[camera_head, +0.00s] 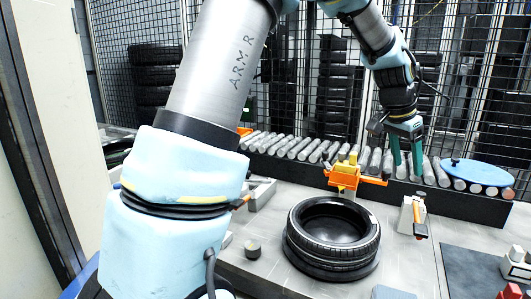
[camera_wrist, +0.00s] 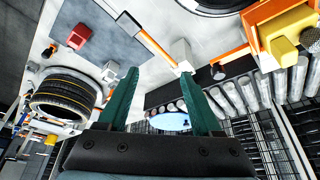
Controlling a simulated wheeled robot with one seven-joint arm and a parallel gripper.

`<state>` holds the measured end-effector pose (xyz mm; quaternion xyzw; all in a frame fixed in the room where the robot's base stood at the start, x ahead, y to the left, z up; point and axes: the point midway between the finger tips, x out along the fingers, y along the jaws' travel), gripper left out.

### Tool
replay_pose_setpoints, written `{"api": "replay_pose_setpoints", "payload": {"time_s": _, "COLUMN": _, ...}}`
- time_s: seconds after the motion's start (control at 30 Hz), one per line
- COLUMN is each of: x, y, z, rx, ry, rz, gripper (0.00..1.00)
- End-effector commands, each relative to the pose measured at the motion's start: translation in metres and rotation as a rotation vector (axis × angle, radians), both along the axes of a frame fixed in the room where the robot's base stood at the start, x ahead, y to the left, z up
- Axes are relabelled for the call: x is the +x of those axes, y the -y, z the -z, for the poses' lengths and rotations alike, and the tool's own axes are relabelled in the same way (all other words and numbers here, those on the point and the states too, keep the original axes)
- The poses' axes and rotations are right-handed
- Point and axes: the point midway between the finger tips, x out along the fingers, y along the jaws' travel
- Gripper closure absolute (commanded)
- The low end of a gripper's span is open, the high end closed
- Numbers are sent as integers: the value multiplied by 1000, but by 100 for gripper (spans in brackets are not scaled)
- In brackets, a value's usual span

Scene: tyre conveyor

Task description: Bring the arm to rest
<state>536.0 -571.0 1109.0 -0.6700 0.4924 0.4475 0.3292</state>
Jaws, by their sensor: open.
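My gripper (camera_head: 406,164) has two green fingers and hangs at the end of my arm, over the roller conveyor in the head view. In the wrist view my gripper (camera_wrist: 162,92) shows its fingers spread apart with nothing between them. My arm comes from the left of the head view, bends above the top edge and comes down on the right.
The roller conveyor (camera_head: 305,148) crosses the back, with a blue disc (camera_head: 478,173) at its right. An orange and yellow fixture (camera_head: 345,178) and a grey block with an orange lever (camera_head: 412,215) stand near the tyre. Wire fencing and tyre stacks (camera_head: 157,75) stand behind.

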Motion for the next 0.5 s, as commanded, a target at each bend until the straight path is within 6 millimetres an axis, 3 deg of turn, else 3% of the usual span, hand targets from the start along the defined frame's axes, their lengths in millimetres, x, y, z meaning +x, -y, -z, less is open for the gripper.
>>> {"api": "replay_pose_setpoints", "payload": {"time_s": 0.07, "x": 0, "y": 0, "z": 0, "rx": 0, "ry": 0, "rz": 0, "gripper": 34}}
{"api": "replay_pose_setpoints", "payload": {"time_s": 0.23, "x": 7, "y": -22, "z": 6, "rx": 15, "ry": -7, "rz": -55, "gripper": 34}}
{"api": "replay_pose_setpoints", "payload": {"time_s": 0.5, "x": 19, "y": -72, "z": 20, "rx": 46, "ry": -23, "rz": -177, "gripper": 34}}
